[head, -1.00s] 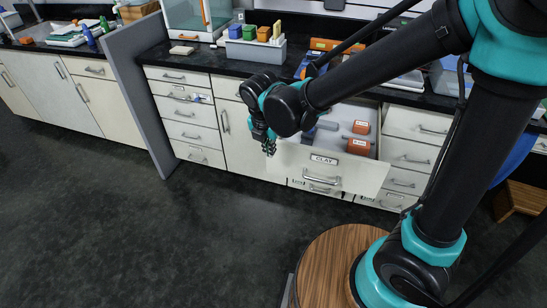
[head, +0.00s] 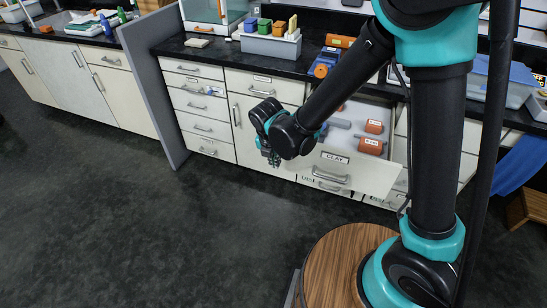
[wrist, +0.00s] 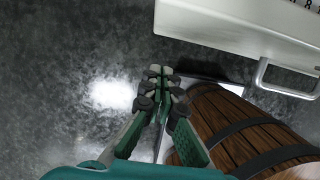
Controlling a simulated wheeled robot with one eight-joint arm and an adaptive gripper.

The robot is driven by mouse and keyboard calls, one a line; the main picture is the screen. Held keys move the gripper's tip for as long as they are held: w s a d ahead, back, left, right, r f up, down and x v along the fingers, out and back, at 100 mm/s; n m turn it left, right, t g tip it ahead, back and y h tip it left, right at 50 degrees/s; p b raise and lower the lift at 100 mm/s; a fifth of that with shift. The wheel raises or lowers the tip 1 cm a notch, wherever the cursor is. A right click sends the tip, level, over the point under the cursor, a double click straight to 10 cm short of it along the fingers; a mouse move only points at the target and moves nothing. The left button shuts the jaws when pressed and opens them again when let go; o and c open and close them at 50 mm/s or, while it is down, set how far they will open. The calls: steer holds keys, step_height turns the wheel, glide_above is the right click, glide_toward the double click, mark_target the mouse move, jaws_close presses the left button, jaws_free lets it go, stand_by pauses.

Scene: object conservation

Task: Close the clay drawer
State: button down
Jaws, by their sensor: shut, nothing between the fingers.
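The clay drawer (head: 385,174) stands pulled out from the cabinet, with a "CLAY" label and a metal handle (head: 329,175) on its white front. Orange blocks (head: 371,145) and a grey item lie inside it. My gripper (head: 274,160) is just left of the drawer front, apart from the handle. In the wrist view my gripper (wrist: 160,78) has its fingertips together with nothing between them. The drawer front (wrist: 240,25) and its handle (wrist: 285,82) show at upper right there.
Shut drawers (head: 203,125) and a cabinet door (head: 250,125) are at the left. The black counter (head: 215,52) carries a grey bin (head: 270,44) of blocks. A grey panel (head: 152,80) stands farther left. The dark floor (head: 150,230) in front is clear.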

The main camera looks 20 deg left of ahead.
steer(key=shift+w+r, duration=0.1)
steer(key=shift+w, duration=1.65)
steer(key=w, duration=1.9)
steer(key=w+d, duration=0.1)
steer(key=w, duration=0.9)
steer(key=shift+w, duration=0.25)
